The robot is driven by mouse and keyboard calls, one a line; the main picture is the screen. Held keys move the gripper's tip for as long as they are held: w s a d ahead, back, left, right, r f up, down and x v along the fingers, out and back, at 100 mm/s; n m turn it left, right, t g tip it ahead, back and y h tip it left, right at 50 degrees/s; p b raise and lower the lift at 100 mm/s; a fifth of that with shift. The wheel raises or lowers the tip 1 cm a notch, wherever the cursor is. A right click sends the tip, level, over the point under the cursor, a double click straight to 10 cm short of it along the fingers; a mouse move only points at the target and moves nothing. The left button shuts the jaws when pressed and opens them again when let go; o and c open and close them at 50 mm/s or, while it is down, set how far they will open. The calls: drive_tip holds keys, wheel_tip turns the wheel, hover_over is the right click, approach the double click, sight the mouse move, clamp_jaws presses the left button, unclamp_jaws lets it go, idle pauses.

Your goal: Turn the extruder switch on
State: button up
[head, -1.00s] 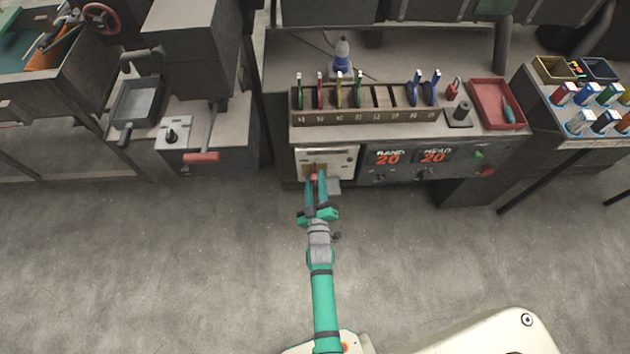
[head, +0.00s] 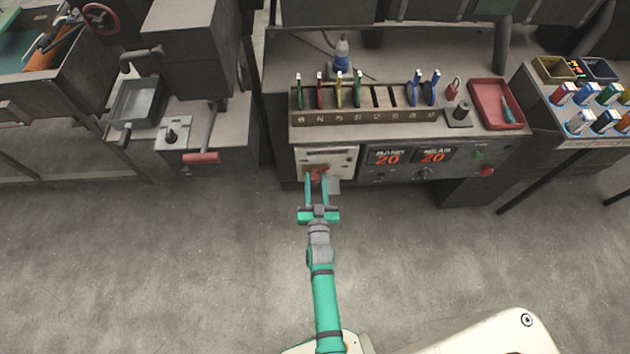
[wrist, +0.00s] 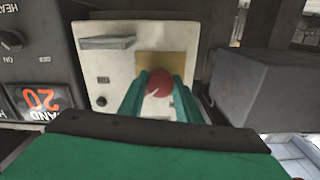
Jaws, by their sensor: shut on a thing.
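The extruder switch (wrist: 160,82) has a red knob on a yellow plate (wrist: 158,62), set in a cream panel (wrist: 121,52). The red knob also shows in the head view (head: 318,174), at the lower left of the machine front. My gripper (wrist: 159,88) is shut on the red knob, with one green finger on each side of it. In the head view my gripper (head: 317,180) reaches up to the panel from below. The fingers hide parts of the switch and plate, so I cannot tell its set position.
Right of the panel are displays (head: 410,157) reading 20, with small knobs below and a red button (head: 487,171). Above is a rack (head: 366,114) with coloured tags and a red tray (head: 496,104). The floor before the machine is clear.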

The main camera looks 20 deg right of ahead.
drive_tip(key=m, duration=0.4)
drive_tip(key=shift+a+m, duration=0.1)
drive_tip(key=shift+m, duration=0.2)
drive_tip(key=shift+f+m, duration=0.1)
drive_tip(key=shift+m, duration=1.9)
drive_tip(key=o, duration=1.1)
drive_tip(key=shift+c, duration=0.2)
drive_tip(key=v, duration=1.1)
drive_tip(key=s+a+r+n+y, duration=0.1)
drive_tip(key=s+a+r+n, duration=0.3)
drive_tip(key=s+r, duration=0.2)
drive_tip(key=s+a+r+n+g+y, duration=0.1)
drive_tip(key=s+a+r+n, duration=0.3)
drive_tip(key=s, duration=0.6)
drive_tip(key=s+a+r+n+g+y, duration=0.1)
drive_tip(key=s+a+r+n+y, duration=0.2)
drive_tip(key=s+a+r+n, duration=0.2)
drive_tip(key=s+r, duration=0.3)
drive_tip(key=shift+s+a+r, duration=0.3)
drive_tip(key=shift+s+a, duration=0.05)
drive_tip(key=shift+s, duration=0.05)
